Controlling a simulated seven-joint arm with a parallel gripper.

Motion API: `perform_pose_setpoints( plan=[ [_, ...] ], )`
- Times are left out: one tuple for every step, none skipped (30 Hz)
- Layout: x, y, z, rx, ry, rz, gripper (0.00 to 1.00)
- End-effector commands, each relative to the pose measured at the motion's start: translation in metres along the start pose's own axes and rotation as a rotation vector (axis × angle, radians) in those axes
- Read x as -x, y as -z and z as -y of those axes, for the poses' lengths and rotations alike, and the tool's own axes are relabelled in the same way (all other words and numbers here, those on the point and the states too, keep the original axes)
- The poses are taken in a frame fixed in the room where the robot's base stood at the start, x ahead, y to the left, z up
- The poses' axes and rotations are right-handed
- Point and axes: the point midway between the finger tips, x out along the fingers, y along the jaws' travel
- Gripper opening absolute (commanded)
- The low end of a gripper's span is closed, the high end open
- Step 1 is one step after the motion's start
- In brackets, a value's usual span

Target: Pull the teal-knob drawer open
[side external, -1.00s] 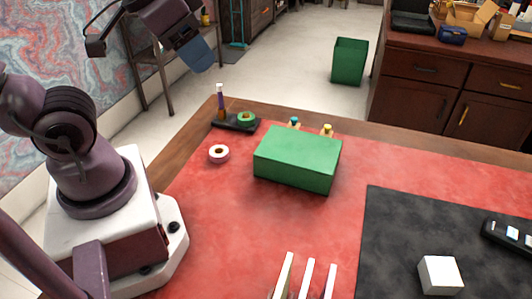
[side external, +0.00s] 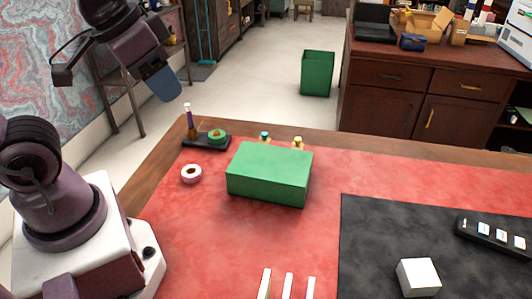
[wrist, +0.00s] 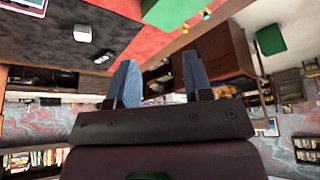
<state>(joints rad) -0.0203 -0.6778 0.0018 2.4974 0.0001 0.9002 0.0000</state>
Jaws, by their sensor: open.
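A green box (side external: 268,174) stands on the red desk top, its plain side toward the side camera. A teal knob (side external: 265,136) and a yellow knob (side external: 298,142) show just past its far edge. The drawer fronts are hidden behind the box, so I cannot tell how far any drawer is out. My gripper (side external: 163,85) is raised in the upper left of the side view, well apart from the box. In the wrist view my gripper (wrist: 160,82) has its two blue fingers spread with nothing between them. The green box (wrist: 162,12) is cut off at the top edge there.
A dark tray (side external: 206,141) with a bottle and green tape roll stands left of the knobs. A pink-and-white roll (side external: 191,174) lies left of the box. A black mat (side external: 370,235) bears a white cube (side external: 418,277) and a remote (side external: 494,234). White strips (side external: 287,286) stand in front.

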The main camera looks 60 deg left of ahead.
Motion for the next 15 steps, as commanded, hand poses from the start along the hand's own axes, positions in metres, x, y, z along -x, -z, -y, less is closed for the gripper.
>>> perform_pose_setpoints(
  plan=[
    [-0.009,0.004,0.003,0.015,0.004,0.047,0.46],
    [-0.014,0.007,0.005,0.024,0.006,0.071,0.46],
    [-0.020,0.015,0.009,0.040,0.008,0.104,0.46],
    [-0.025,0.021,0.011,0.052,0.010,0.129,0.46],
    [-0.031,0.027,0.014,0.068,0.012,0.152,0.46],
    [-0.039,0.037,0.019,0.094,0.015,0.181,0.46],
    [-0.045,0.044,0.022,0.115,0.017,0.202,0.46],
    [-0.052,0.051,0.026,0.137,0.020,0.222,0.46],
    [-0.061,0.061,0.031,0.170,0.025,0.248,0.46],
    [-0.069,0.068,0.035,0.195,0.028,0.266,0.46],
    [-0.077,0.075,0.040,0.221,0.033,0.285,0.46],
    [-0.088,0.084,0.046,0.258,0.039,0.307,0.46],
    [-0.097,0.090,0.051,0.287,0.045,0.324,0.46],
    [-0.107,0.097,0.056,0.317,0.051,0.339,0.46],
    [-0.120,0.104,0.063,0.358,0.060,0.359,0.46]
  ],
)
